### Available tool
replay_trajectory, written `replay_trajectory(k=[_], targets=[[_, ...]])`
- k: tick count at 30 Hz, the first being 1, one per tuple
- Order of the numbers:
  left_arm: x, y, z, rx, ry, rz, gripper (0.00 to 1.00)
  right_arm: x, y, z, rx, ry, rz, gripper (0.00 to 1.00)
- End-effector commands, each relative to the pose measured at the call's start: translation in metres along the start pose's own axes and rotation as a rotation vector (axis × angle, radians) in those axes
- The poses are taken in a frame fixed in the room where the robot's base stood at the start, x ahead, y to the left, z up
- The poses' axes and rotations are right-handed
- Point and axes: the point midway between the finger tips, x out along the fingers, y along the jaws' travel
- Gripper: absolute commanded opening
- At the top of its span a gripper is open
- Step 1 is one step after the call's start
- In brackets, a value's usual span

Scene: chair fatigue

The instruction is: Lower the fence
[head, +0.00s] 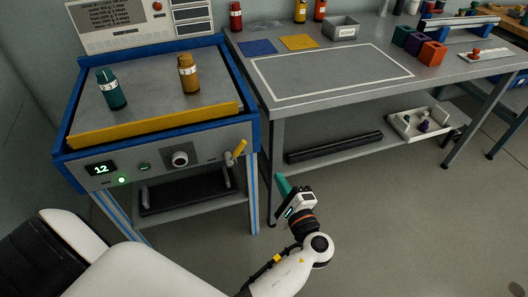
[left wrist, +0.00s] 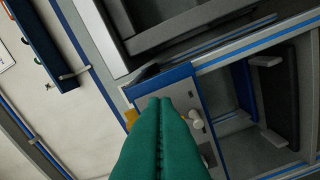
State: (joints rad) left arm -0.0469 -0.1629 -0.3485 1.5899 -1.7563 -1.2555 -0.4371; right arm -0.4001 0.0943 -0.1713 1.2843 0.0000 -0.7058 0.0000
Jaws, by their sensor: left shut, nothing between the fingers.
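The fence appears to be the yellow bar (head: 155,126) standing along the front edge of the blue-framed machine's grey top (head: 150,85). A lever with a yellow handle (head: 239,150) sits at the right end of the machine's front panel, its handle tilted up to the right. My left gripper (head: 284,185) has teal fingers, shut and empty, right of and below the lever and apart from it. In the left wrist view its closed fingers (left wrist: 165,115) hide part of a blue-edged panel; a small yellow piece (left wrist: 131,117) shows beside them. My right gripper is not in view.
A teal bottle (head: 111,90) and an amber bottle (head: 188,74) stand on the machine top. The panel has a round knob (head: 180,159) and a display (head: 101,168) reading 12. A grey workbench (head: 330,105) stands to the right. The floor around my gripper is clear.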

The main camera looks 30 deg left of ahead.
Motion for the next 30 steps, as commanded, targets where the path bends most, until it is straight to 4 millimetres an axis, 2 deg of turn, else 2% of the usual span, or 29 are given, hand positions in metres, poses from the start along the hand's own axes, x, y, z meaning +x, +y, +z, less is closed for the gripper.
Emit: replay_trajectory(k=[6, 10, 14, 24, 30], targets=[[0.001, 0.000, 0.001, 0.000, -0.003, -0.001, 0.00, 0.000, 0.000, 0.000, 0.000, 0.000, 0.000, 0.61], [0.011, -0.001, 0.001, 0.001, -0.004, 0.000, 0.00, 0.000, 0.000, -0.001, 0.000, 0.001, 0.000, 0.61], [0.032, 0.000, 0.001, 0.000, -0.002, 0.001, 0.00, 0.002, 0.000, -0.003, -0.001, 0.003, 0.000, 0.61], [0.105, 0.000, 0.000, 0.000, -0.002, 0.000, 0.00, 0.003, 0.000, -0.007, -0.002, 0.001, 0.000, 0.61], [0.108, 0.000, -0.028, 0.001, -0.004, -0.001, 0.00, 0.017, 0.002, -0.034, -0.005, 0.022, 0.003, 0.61]])
